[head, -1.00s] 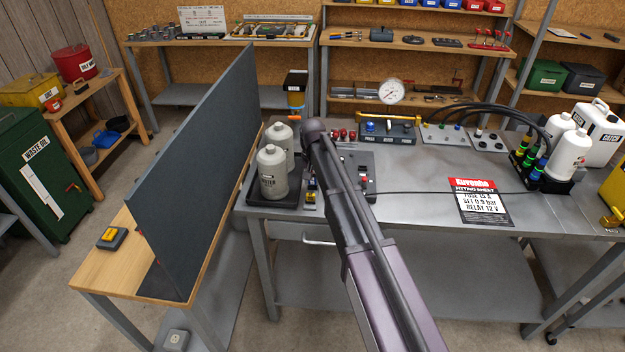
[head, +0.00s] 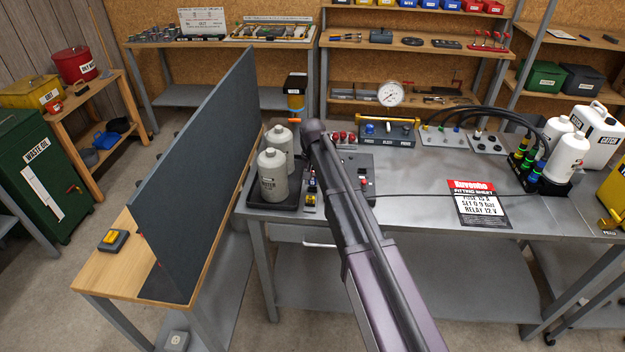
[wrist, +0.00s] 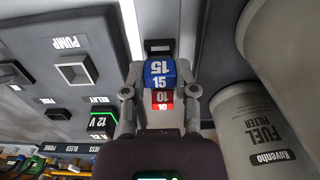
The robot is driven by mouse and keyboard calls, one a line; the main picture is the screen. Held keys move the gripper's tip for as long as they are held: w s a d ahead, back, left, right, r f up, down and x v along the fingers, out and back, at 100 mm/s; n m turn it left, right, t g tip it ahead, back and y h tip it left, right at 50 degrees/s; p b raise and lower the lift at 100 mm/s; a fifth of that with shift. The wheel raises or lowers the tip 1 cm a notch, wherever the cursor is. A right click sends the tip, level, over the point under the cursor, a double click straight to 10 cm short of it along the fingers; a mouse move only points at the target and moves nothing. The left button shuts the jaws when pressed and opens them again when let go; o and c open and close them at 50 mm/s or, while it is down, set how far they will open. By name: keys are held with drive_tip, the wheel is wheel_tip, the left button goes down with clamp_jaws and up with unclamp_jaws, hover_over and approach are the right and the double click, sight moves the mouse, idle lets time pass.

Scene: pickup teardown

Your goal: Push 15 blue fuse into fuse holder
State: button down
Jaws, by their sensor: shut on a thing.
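In the wrist view my gripper (wrist: 161,76) is shut on the blue fuse (wrist: 160,71), which is marked 15. Its two fingers press on the fuse's left and right sides. A dark rectangular slot (wrist: 158,46) on a pale strip lies just beyond the blue fuse, perhaps part of the fuse holder. A red fuse (wrist: 162,98) marked 10 shows on the near side of the blue one, between the fingers. I cannot tell how deep the blue fuse sits or whether it touches a socket. In the head view my arm hides much of the gripper area.
White fuel filter canisters (head: 272,176) stand close to the right of the gripper in the wrist view. A dark upright partition (head: 195,185) stands left of the bench.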

sight(313, 179)
drive_tip(key=shift+r+p, duration=1.95)
drive_tip(key=shift+r, duration=0.05)
drive_tip(key=shift+s+f, duration=0.1)
